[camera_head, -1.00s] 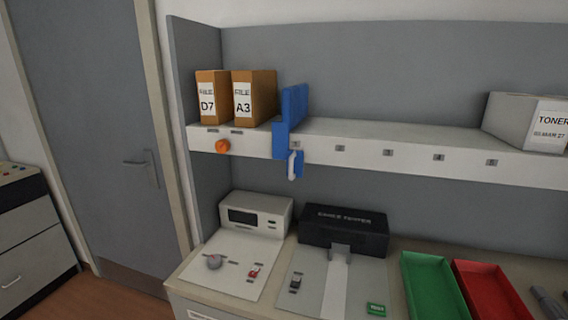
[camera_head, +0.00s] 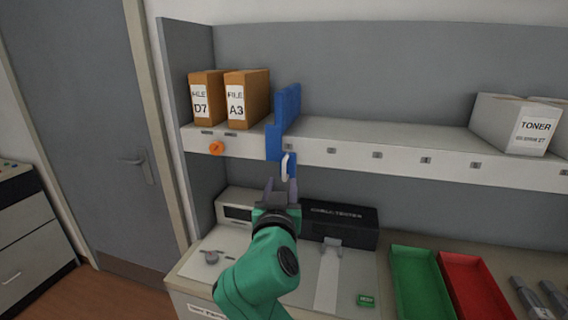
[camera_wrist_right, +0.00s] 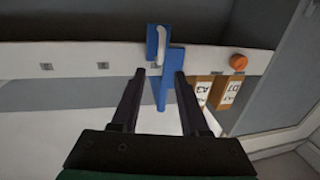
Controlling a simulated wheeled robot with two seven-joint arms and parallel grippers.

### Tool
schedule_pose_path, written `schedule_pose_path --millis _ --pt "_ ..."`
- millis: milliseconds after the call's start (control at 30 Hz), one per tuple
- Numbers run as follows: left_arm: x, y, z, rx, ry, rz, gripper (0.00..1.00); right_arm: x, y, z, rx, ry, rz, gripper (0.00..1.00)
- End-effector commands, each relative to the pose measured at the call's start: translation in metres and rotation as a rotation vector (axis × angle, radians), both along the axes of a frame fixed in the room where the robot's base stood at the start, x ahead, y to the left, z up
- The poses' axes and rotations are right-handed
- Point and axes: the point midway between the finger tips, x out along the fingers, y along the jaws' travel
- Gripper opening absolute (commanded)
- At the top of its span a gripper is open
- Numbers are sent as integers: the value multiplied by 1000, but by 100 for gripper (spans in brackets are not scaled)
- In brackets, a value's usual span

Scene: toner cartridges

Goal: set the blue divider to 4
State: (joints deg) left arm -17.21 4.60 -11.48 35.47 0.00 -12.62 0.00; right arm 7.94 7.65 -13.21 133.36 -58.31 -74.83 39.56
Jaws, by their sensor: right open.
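The blue divider (camera_head: 274,143) stands upright on the shelf, just right of the two files. Its front hangs over the shelf's white edge, with a pale handle (camera_head: 288,167) below, beside a number plate (camera_head: 287,144). My right gripper (camera_head: 281,187) is open and empty, just below and in front of the handle. In the right wrist view the blue divider (camera_wrist_right: 165,90) shows between and beyond the open fingers, with the handle (camera_wrist_right: 160,45) past the fingertips. The fourth plate (camera_head: 425,160) lies farther right; its digit is too small to read now. My left gripper is not in view.
Files D7 (camera_head: 207,98) and A3 (camera_head: 246,98) stand left of the divider, above an orange knob (camera_head: 216,148). A toner box (camera_head: 500,118) sits at the shelf's right. The shelf between is clear. Below are a black tester (camera_head: 345,225), a green tray (camera_head: 395,285) and a red tray (camera_head: 447,285).

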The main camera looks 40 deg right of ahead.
Motion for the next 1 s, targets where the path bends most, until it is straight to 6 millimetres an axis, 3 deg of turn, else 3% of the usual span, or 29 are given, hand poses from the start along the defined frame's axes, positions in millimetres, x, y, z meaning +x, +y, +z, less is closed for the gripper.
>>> schedule_pose_path --millis 33,300,633,667,767,1000 --pt "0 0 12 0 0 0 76 10 -9 6 -6 5 -3 44" --pt "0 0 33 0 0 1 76 53 -51 4 -4 3 0 44" --pt "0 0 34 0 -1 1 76 61 -58 -1 1 2 2 44" --pt "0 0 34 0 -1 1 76 61 -58 -1 1 2 2 41" --pt "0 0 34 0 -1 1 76 61 -58 -1 1 2 2 2" --pt "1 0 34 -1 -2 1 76 60 -58 -1 0 3 2 0"
